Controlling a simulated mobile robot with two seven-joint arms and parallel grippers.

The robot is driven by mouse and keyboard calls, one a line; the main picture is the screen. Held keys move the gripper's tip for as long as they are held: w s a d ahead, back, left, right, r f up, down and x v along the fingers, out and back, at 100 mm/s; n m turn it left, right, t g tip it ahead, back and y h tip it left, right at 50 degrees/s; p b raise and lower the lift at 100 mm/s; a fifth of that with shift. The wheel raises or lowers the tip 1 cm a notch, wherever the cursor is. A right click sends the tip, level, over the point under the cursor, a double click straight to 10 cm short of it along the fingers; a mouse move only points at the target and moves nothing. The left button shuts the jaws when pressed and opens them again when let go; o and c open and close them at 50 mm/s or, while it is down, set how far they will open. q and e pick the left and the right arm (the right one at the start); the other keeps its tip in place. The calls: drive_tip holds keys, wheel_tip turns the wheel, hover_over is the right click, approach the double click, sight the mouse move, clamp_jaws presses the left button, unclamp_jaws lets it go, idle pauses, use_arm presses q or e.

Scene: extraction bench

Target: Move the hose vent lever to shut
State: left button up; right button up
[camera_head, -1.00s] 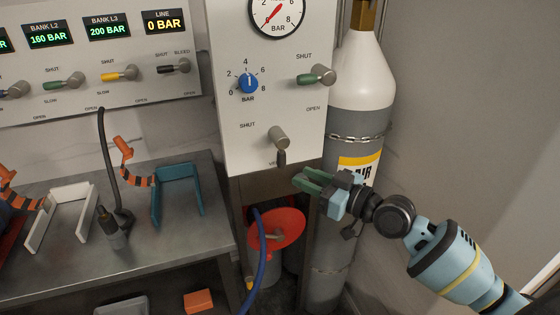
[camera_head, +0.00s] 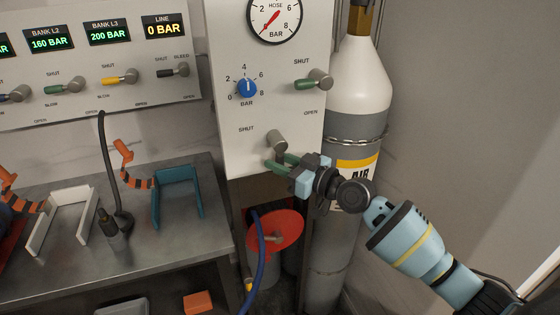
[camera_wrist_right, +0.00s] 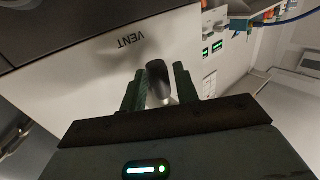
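The hose vent lever (camera_head: 277,142) is a grey knob low on the white panel (camera_head: 240,130), below the SHUT mark (camera_head: 246,129). In the head view its lower end is hidden by my right gripper (camera_head: 277,163), whose green fingers are at the lever. In the right wrist view the dark rounded handle of the lever (camera_wrist_right: 157,77) lies between the two spread fingers of the right gripper (camera_wrist_right: 160,85), near the VENT mark (camera_wrist_right: 131,43). I see gaps beside the handle, so the fingers are not closed on it. My left gripper is not in view.
Above on the panel are a green-handled lever (camera_head: 318,80), a blue knob (camera_head: 247,88) and the hose gauge (camera_head: 274,18). A gas cylinder (camera_head: 362,75) stands right behind my right arm. A red disc (camera_head: 285,228) and blue hose (camera_head: 258,260) are below.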

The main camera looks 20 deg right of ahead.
drive_tip(key=shift+w+a, duration=0.15)
drive_tip(key=shift+w, duration=0.05)
